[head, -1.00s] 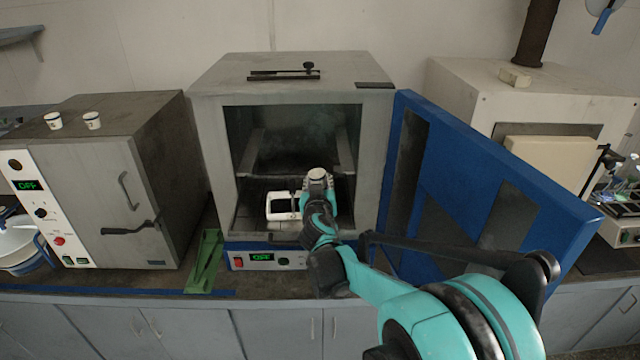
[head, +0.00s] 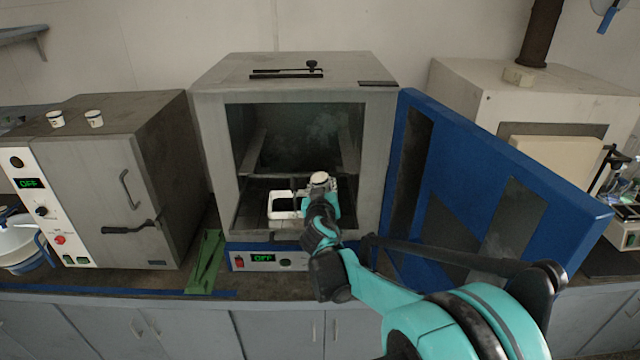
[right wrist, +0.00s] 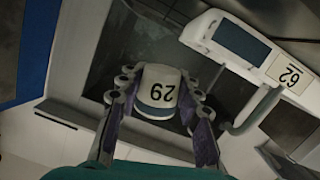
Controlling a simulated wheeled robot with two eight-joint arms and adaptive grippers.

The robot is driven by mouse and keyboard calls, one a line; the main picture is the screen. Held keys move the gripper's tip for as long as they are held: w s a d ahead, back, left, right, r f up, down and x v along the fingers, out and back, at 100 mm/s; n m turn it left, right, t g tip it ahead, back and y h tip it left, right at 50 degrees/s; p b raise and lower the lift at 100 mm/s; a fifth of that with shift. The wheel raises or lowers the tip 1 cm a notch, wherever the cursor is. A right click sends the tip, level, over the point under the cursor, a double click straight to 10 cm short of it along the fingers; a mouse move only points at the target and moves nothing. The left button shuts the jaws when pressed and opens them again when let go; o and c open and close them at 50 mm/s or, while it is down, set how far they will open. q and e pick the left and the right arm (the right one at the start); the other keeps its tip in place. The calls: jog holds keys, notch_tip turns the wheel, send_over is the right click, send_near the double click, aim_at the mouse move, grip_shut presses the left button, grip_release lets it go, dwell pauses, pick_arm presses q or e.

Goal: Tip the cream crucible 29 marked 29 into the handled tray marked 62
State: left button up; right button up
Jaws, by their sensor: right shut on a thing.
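The cream crucible 29 (right wrist: 158,92) is a small cup with a blue band and a 29 label. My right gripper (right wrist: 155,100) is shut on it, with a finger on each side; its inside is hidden. In the head view the crucible (head: 319,179) is in my right gripper (head: 321,190), inside the open oven chamber. The white handled tray (head: 284,216) sits on the chamber floor, just left of the crucible. In the right wrist view the tray (right wrist: 197,30) shows at the upper right with its 62 label and handle. My left gripper is not in view.
The oven (head: 213,150) surrounds my right gripper with walls and side rails. Its blue door (head: 470,190) stands open at the right. Two small white cups (head: 56,118) (head: 94,118) stand on the closed oven at the left. A green object (head: 206,262) lies on the bench.

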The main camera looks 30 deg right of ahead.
jog(key=n, duration=0.1)
jog(key=n+p, duration=0.1)
jog(key=n, duration=0.1)
jog(key=shift+s+d+g+h, duration=0.15)
jog(key=shift+d+g+h, duration=0.05)
jog(key=shift+g+h, duration=0.1)
jog(key=shift+r+n, duration=0.15)
jog(key=shift+n, duration=0.95)
jog(key=shift+n+g+h, duration=0.3)
jog(key=shift+n+h, duration=0.1)
jog(key=shift+n, duration=0.5)
jog(key=n, duration=0.1)
jog(key=n+h+b, duration=0.1)
jog(key=n, duration=0.1)
jog(key=n+b, duration=0.1)
jog(key=n, duration=0.1)
jog(key=shift+a+f+h, duration=0.2)
jog(key=shift+f+h, duration=0.05)
jog(key=shift+h, duration=0.05)
jog(key=n, duration=0.2)
jog(key=r+n+h, duration=0.1)
jog(key=n, duration=0.1)
jog(key=shift+w+a+b, duration=0.3)
jog(key=shift+w+b, duration=0.1)
